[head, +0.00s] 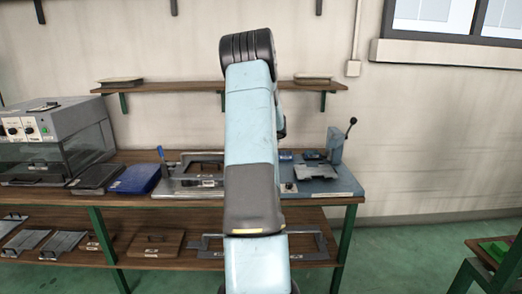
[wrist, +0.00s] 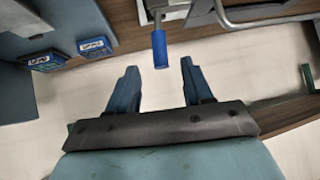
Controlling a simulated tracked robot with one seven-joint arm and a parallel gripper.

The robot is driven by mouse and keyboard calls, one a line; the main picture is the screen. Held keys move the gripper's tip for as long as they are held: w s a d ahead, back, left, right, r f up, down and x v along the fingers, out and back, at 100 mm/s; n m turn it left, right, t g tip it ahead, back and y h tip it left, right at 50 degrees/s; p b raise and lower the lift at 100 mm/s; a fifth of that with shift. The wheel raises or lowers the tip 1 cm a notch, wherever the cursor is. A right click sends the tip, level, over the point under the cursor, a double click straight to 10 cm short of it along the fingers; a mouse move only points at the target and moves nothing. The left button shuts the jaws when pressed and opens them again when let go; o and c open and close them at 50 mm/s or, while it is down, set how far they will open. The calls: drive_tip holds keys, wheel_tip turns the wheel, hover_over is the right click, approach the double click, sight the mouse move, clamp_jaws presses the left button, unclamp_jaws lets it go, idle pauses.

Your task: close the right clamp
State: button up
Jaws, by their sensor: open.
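In the wrist view, my gripper (wrist: 158,82) is open and empty, its two fingers spread apart. A blue clamp handle (wrist: 160,48) on a metal lever appears just beyond the fingertips, in line with the gap. It looks like the right clamp, but its base is cut off by the picture edge. In the head view, a metal tray fixture (head: 185,186) lies on the bench, with another blue-tipped clamp lever (head: 160,152) upright at its left. My arm covers the fixture's right part, the right clamp and my gripper there.
A blue-grey press (head: 322,184) with a black-knobbed lever stands right of the fixture. Small blue labelled boxes (wrist: 95,46) lie near it. A curved metal bar (wrist: 270,22) is close to the handle. A blue tray (head: 137,180) and grey machine (head: 50,135) stand left.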

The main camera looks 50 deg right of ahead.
drive_tip(key=shift+v, duration=2)
drive_tip(key=w+a+r+n+t+y, duration=0.1)
drive_tip(key=w+a+r+y, duration=0.1)
drive_tip(key=a+r, duration=0.5)
drive_tip(key=w+a+r+n+y, duration=0.1)
drive_tip(key=w+a+r, duration=0.15)
drive_tip(key=a, duration=0.85)
drive_tip(key=s+a+r+n+y, duration=0.1)
drive_tip(key=s+a+r+y, duration=0.15)
drive_tip(key=a, duration=0.75)
drive_tip(key=s+a+r+n+y, duration=0.15)
drive_tip(key=a+r, duration=0.25)
drive_tip(key=a, duration=0.5)
drive_tip(key=s+a+r+n+g, duration=0.2)
drive_tip(key=s+a+r+g, duration=0.1)
drive_tip(key=s+a, duration=1.25)
drive_tip(key=s+a+f+h, duration=0.1)
drive_tip(key=s+a, duration=0.2)
drive_tip(key=s, duration=0.3)
drive_tip(key=s+a+f+g+h, duration=0.1)
drive_tip(key=s+a, duration=0.2)
drive_tip(key=s, duration=0.4)
drive_tip(key=shift+f+n, duration=0.35)
drive_tip(key=shift+n, duration=0.1)
